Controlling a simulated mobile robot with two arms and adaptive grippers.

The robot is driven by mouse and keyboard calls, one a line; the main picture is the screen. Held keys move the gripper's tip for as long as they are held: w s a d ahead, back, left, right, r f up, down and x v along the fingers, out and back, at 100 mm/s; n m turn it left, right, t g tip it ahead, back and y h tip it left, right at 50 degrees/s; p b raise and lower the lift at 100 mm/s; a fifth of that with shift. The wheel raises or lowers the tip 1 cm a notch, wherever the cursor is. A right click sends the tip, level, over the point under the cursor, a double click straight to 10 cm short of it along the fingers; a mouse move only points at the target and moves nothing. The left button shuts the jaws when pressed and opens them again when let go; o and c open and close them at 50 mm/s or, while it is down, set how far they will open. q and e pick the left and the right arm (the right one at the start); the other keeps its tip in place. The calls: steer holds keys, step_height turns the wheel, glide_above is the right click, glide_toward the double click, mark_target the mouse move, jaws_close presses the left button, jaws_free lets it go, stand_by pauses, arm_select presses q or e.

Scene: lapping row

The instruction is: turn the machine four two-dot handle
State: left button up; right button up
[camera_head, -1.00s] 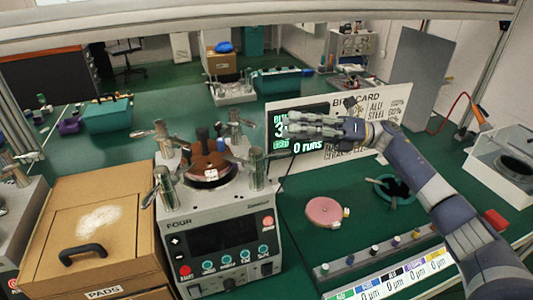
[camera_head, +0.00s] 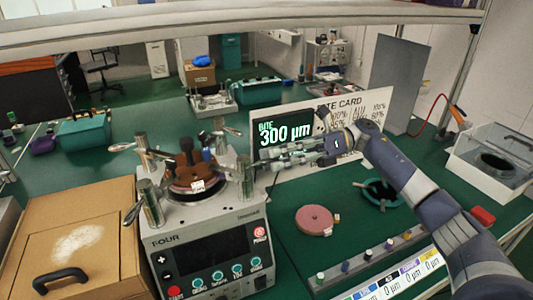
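Machine four (camera_head: 208,242) stands in the front left, with a brown round plate (camera_head: 195,184) on top. Metal posts with lever handles surround the plate: a back left one (camera_head: 143,152), a front left one (camera_head: 152,203), a back one (camera_head: 220,138) and a right one (camera_head: 245,180). I cannot make out dots on any handle. My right gripper (camera_head: 268,158) points left in front of the display board, just right of the right post. Its fingers look apart, with nothing seen between them. Whether it touches the right post's lever is unclear. My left gripper is not in view.
A rate card board with a display (camera_head: 284,132) stands behind my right gripper. A pink disc (camera_head: 315,220), a teal ring holder (camera_head: 380,192) and a row of knobs (camera_head: 368,256) lie right of the machine. A wooden box (camera_head: 75,235) stands to its left.

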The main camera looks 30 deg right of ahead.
mark_target(257, 164)
steer(key=shift+a+p, duration=0.3)
steer(key=shift+a, duration=1.1)
jaws_close()
steer(key=shift+w, duration=0.1)
